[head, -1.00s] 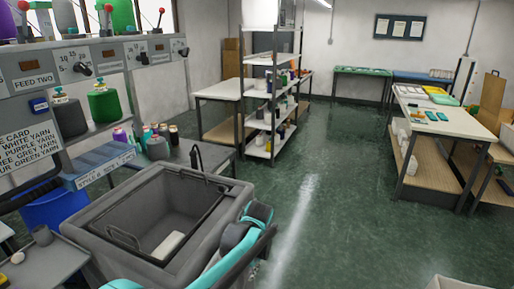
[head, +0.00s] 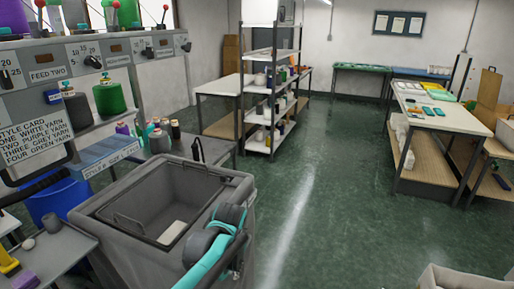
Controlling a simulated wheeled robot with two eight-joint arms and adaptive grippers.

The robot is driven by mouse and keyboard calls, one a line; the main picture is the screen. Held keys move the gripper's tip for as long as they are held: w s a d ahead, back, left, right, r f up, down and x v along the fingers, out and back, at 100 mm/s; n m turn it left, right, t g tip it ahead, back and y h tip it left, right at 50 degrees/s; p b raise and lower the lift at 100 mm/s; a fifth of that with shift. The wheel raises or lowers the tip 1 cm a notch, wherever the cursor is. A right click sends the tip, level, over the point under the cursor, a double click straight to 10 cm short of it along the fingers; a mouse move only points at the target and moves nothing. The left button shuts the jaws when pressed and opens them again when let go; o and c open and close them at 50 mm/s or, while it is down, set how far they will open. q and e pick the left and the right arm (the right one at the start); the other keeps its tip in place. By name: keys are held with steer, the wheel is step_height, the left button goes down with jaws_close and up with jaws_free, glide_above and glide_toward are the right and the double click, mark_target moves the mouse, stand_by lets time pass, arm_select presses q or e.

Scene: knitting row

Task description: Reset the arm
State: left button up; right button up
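One of my arms (head: 214,245), teal and dark grey, comes up from the bottom edge beside the right side of the grey bin. It shows a bent joint over the bin's right rim.
The grey bin (head: 105,212) stands close in front, with a pale block (head: 173,232) inside. A knitting machine with yarn cones is at the left, a shelf rack (head: 270,100) behind, and a long table (head: 440,118) at the right. The green floor between is clear.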

arm_select(q)
steer(key=s+a+n+t, duration=0.1)
steer(key=s+a, duration=0.3)
steer(key=s, duration=0.4)
steer(key=s+a+r+n+t+h, duration=0.1)
steer(key=s+a+t, duration=0.3)
steer(key=s, duration=0.4)
steer(key=shift+s+a+n, duration=0.15)
steer(key=shift+a+n, duration=0.45)
steer(key=shift+n, duration=0.2)
